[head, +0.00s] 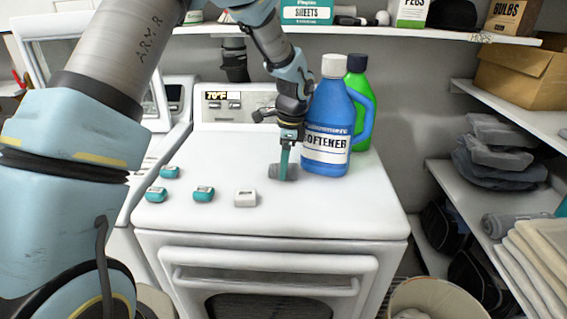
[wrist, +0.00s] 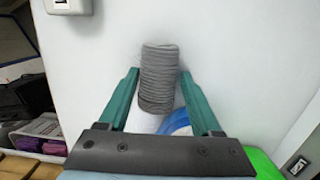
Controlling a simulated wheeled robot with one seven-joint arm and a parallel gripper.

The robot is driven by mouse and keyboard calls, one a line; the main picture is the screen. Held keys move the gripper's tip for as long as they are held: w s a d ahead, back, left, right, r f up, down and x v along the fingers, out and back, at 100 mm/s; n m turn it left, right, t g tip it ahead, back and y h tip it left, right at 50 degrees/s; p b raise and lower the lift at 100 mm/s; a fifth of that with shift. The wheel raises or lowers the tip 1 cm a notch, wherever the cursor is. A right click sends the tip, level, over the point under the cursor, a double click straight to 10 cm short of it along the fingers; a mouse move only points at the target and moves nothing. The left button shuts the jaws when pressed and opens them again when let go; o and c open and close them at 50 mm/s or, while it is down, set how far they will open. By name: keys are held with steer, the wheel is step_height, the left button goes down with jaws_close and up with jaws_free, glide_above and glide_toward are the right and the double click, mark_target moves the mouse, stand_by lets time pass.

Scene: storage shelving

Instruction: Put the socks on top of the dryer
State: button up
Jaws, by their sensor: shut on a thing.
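The socks (head: 283,172), a grey ribbed roll, are at the top of the white dryer (head: 330,205), left of the blue softener bottle. They touch or nearly touch the surface; I cannot tell which. My gripper (head: 284,168) points down from above and is shut on them. In the wrist view the socks (wrist: 158,80) sit between the two teal fingers of my gripper (wrist: 158,75), over the white surface.
The blue softener bottle (head: 328,118) stands close right of my gripper, with a green bottle (head: 357,75) behind it. Several small teal and white items, including a white one (head: 246,198), lie front left. The dryer's front right top is clear. A shelf (head: 400,37) hangs above.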

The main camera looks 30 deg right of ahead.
steer(key=shift+f, duration=0.15)
steer(key=o, duration=1.4)
step_height(320, 180, up, 12)
steer(key=d+b, duration=0.1)
steer(key=b, duration=0.2)
steer(key=w+a+f+n, duration=0.2)
steer(key=a+n, duration=0.7)
steer(key=a, duration=0.8)
steer(key=s+a+f+n, duration=0.1)
steer(key=s+a+n, duration=0.2)
steer(key=a, duration=0.3)
steer(key=s+a+f+n+h, duration=0.1)
steer(key=s+a+n, duration=0.2)
steer(key=a+n, duration=0.3)
steer(key=s+a+f+n+t, duration=0.1)
steer(key=s+a+f+n, duration=0.1)
steer(key=a, duration=0.6)
steer(key=shift+s+n, duration=0.65)
steer(key=shift+n, duration=0.55)
